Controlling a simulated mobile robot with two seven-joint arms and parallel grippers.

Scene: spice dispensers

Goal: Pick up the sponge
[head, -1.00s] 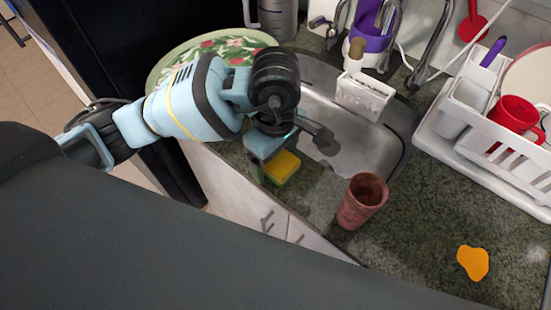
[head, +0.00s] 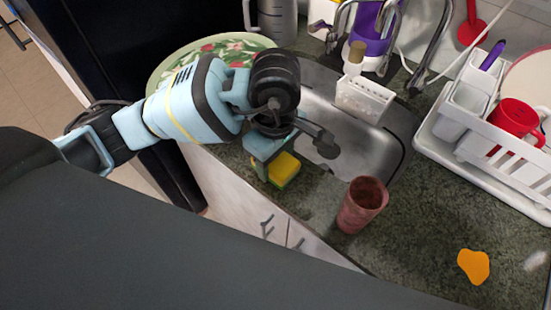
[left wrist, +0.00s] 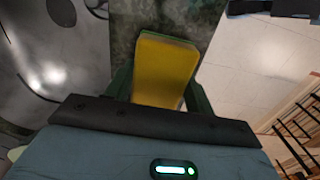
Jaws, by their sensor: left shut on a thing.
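The sponge (head: 284,169) is yellow with a green layer. It is at the front edge of the counter, left of the reddish cup. In the left wrist view the sponge (left wrist: 163,72) sits between the two fingers. My left gripper (head: 272,167) is shut on it, with the fingers on its two sides. Whether the sponge touches the counter cannot be told. My right gripper is not in view.
A reddish cup (head: 361,205) stands on the counter right of the sponge. The sink (head: 350,145) lies behind, with a white caddy (head: 364,97). A white dish rack (head: 480,150) is at right. An orange spill (head: 473,266) marks the front right counter.

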